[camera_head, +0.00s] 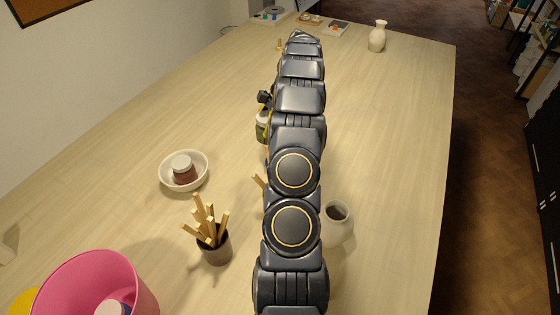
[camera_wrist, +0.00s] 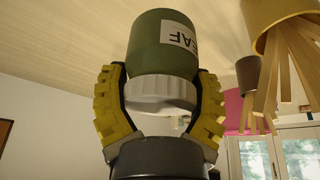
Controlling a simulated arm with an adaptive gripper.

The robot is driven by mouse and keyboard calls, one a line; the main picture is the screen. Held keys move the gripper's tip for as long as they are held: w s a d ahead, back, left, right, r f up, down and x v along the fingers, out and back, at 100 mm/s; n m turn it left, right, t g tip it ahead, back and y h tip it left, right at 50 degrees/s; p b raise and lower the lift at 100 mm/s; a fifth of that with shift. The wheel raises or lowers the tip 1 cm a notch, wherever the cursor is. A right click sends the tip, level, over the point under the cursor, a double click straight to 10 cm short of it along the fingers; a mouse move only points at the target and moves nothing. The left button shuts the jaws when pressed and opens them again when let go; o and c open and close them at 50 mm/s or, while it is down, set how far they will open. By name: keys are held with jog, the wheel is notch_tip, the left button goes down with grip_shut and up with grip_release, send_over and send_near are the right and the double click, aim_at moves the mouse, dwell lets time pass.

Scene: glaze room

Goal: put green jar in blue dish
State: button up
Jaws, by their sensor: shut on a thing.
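The green jar (camera_wrist: 162,45) has a white lid and a pale label with dark letters. It fills the middle of the wrist view, where my gripper (camera_wrist: 160,82) has its yellow-padded fingers closed on both sides around the lid end. In the head view the jar (camera_head: 261,126) shows only in part at the left edge of my arm, above the table. The arm hides the rest of it and most of the gripper. No blue dish can be made out in either view.
A white bowl (camera_head: 164,183) holds a brown jar (camera_head: 184,174) with a white lid. A dark cup (camera_head: 216,251) of wooden sticks, a pink bucket (camera_head: 75,290) and a round white pot (camera_head: 338,229) stand nearer. A white vase (camera_head: 377,40) stands far right.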

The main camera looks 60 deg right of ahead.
jog(key=s, duration=0.1)
jog(key=s+d, duration=0.1)
jog(key=s, duration=0.1)
jog(key=shift+d, duration=0.15)
jog(key=shift+s+f+m, duration=0.25)
jog(key=shift+m, duration=0.05)
notch_tip(320, 180, down, 9)
jog(key=shift+f, duration=0.15)
jog(key=shift+f, duration=0.15)
jog(key=shift+f, duration=0.4)
jog(key=o, duration=1.2)
jog(key=shift+c, duration=0.2)
jog(key=v, duration=1.3)
